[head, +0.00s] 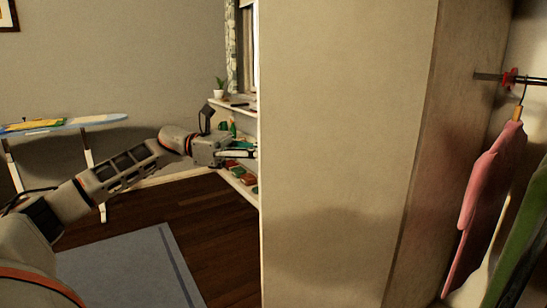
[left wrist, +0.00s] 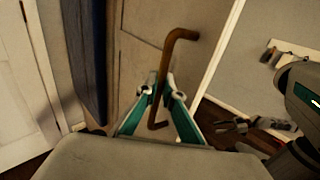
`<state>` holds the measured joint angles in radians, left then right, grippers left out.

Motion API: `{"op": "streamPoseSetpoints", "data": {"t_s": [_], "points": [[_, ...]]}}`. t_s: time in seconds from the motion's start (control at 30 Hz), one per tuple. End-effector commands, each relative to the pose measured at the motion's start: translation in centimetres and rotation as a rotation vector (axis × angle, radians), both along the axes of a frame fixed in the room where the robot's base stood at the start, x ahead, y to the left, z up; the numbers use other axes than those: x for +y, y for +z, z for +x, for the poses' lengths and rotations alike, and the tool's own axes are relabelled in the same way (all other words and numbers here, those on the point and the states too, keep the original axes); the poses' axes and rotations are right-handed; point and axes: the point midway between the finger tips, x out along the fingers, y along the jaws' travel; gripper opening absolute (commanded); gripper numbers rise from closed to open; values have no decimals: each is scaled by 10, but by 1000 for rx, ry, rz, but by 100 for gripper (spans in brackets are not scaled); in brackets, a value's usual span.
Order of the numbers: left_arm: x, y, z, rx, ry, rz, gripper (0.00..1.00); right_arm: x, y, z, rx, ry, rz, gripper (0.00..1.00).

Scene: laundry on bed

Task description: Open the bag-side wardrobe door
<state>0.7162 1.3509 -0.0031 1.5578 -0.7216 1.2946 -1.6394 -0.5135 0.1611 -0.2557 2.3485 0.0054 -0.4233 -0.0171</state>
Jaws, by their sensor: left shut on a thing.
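The wardrobe door (head: 345,130) stands open as a large beige panel in the middle of the head view. The open inside of the wardrobe shows to its right. In the left wrist view, the door's panelled face (left wrist: 135,70) carries a brown bar handle (left wrist: 180,35). My left gripper (left wrist: 163,94) is shut on this handle, its teal-padded fingers on either side of the bar. In the head view my left gripper (head: 250,153) reaches behind the door's left edge, so its fingertips and the handle are hidden there.
A pink garment (head: 490,190) and a green one (head: 520,240) hang from a rail (head: 535,81) inside. An ironing board (head: 100,122) stands at the left wall. White shelves (head: 240,185) stand behind my gripper. Wood floor and a grey-blue rug (head: 130,265) lie left of the door.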

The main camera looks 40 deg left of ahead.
Motion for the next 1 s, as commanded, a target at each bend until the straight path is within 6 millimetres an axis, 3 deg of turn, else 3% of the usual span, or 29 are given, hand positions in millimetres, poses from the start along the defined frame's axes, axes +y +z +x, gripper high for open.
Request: {"op": "streamPoseSetpoints", "data": {"t_s": [0.57, 0.6, 0.67, 1.0], "points": [[2, 2, 0, -1, -7, -2, 0, 2, 4, 5, -12, -3, 9, 40], [2, 2, 0, -1, -7, -2, 12, 2, 3, 5, -12, -3, 9, 40], [2, 2, 0, 0, -7, -1, 24, 2, 3, 5, -12, -3, 9, 40], [2, 0, 0, 0, -6, 0, 24, 3, -1, -1, 4, -7, 13, 40]]}}
